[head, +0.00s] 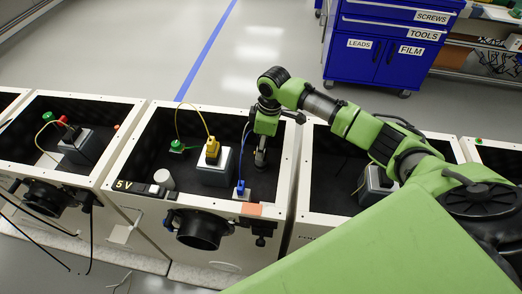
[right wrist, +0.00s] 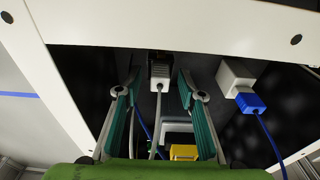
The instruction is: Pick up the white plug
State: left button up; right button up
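The white plug (right wrist: 160,74) shows in the right wrist view against the dark inner wall of a white-framed box, with a pale cable hanging from it. My right gripper (right wrist: 159,82) is open, with one finger on each side of the plug and a visible gap on both sides. In the head view my right gripper (head: 260,158) points down into the middle box (head: 190,203), near its right wall. I cannot make out the white plug there; the gripper and arm probably cover it. My left gripper is in neither view.
In the middle box are a yellow plug (head: 212,148) on a grey block (head: 213,170), a green plug (head: 177,147), a white cylinder (head: 164,179) and a blue plug (head: 241,187). In the right wrist view the blue plug (right wrist: 250,102) is right of my fingers.

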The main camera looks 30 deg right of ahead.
grip_shut()
jog(key=shift+r, duration=0.15)
jog(key=shift+w+r, duration=0.1)
jog(key=shift+r, duration=0.5)
jog(key=s+r, duration=0.4)
jog(key=s+a+r, duration=0.1)
jog(key=s+r, duration=0.3)
jog(key=s, duration=0.1)
jog(key=s+r, duration=0.3)
jog(key=s, duration=0.2)
jog(key=shift+a+r, duration=0.35)
jog(key=shift+r, duration=0.05)
jog(key=shift+r+p, duration=0.2)
jog(key=shift+p, duration=0.5)
